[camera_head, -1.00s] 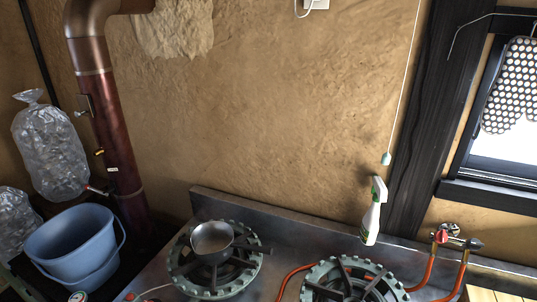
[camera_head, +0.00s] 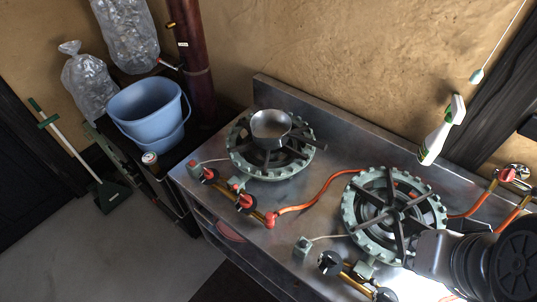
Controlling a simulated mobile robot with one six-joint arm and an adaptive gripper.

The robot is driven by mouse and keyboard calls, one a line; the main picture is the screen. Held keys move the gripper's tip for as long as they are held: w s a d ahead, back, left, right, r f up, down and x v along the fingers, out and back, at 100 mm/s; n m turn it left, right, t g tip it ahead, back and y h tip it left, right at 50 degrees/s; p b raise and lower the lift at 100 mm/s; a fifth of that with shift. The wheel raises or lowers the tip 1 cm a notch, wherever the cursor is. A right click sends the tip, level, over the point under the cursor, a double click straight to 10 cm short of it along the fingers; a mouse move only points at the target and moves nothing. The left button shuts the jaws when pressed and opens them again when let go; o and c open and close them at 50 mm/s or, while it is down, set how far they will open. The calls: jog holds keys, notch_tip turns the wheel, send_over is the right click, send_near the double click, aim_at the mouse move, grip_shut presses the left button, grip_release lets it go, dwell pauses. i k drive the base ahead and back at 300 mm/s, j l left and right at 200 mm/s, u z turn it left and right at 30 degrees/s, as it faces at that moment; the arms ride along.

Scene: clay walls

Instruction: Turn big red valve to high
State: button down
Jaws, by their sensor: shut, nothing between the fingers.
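Two gas burners sit on the steel counter, a left burner (camera_head: 240,150) with a pot on it and a right burner (camera_head: 352,215). Red knobs, a left red knob (camera_head: 208,174) and a right red knob (camera_head: 245,201), are on the brass pipe before the left burner. Red-handled wall valve (camera_head: 507,174) is at the right edge, where orange hoses meet the wall. I cannot tell which way any handle is set. Part of my arm shows at the lower right, over the right burner's edge; my gripper's fingers are not visible.
The small pot (camera_head: 271,125) is on the left burner. A spray bottle (camera_head: 438,132) stands by the back ledge. Black knob (camera_head: 330,263) is before the right burner. A blue bucket (camera_head: 145,112) and a can (camera_head: 151,160) are left of the counter. Open floor lies at lower left.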

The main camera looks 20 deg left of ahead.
aim_at(246, 201)
jog(key=l+u, duration=0.1)
jog(key=u, duration=0.4)
jog(key=k+u, duration=0.15)
jog(key=u, duration=0.8)
jog(key=i+j+z, duration=0.2)
jog(key=i+j, duration=0.05)
